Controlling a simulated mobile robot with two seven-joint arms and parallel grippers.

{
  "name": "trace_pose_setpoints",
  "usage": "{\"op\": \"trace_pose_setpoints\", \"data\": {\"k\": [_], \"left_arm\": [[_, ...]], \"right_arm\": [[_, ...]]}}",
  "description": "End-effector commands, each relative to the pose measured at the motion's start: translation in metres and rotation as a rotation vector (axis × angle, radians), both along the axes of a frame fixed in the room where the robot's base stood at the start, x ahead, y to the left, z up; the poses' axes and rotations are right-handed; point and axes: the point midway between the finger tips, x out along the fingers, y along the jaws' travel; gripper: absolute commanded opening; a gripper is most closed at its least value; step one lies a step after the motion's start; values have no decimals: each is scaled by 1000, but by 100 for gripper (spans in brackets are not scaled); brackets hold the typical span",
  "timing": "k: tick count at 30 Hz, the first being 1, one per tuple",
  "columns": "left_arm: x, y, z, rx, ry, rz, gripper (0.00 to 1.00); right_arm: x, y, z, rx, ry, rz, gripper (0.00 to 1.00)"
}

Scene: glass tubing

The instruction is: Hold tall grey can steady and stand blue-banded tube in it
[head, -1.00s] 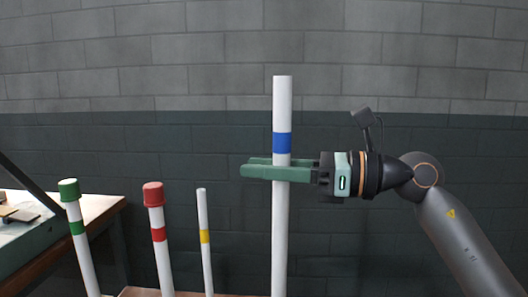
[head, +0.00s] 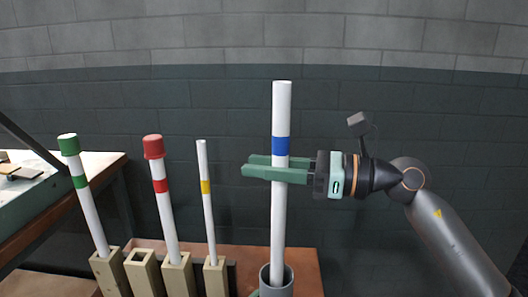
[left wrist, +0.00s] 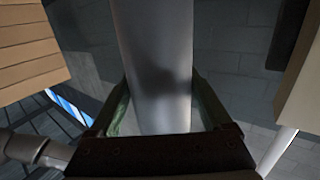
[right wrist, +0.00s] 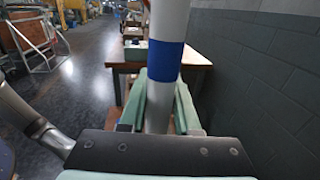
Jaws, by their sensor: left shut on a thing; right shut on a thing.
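The blue-banded tube (head: 281,110) is a long white tube standing upright. My right gripper (head: 258,165) is shut on it just below the blue band; the right wrist view also shows the band (right wrist: 165,60) above the fingers. The tall grey can (head: 264,287) is at the bottom of the head view, its open mouth up and its lower part cut off. The tube's lower end appears to be inside the can's mouth; how deep is unclear. In the left wrist view, my left gripper (left wrist: 165,115) is shut around the can's grey wall (left wrist: 152,45).
Green-capped (head: 88,205), red-capped (head: 164,205) and yellow-banded (head: 207,200) tubes stand in wooden holders to the left. One holder (head: 141,270) is empty. A workbench (head: 105,170) is at far left, and a brick wall (head: 400,100) is behind.

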Motion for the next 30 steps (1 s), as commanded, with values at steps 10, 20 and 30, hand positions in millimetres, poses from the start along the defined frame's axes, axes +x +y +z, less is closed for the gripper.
{"op": "trace_pose_setpoints", "data": {"k": [10, 20, 30], "left_arm": [[0, 0, 0, 1, 1, 0, 18], [0, 0, 0, 1, 1, 0, 18], [0, 0, 0, 1, 1, 0, 18]], "right_arm": [[0, 0, -29, 0, 2, 0, 0], [0, 0, -55, 1, 3, -1, 0], [0, 0, -77, 0, 2, -1, 0]]}}
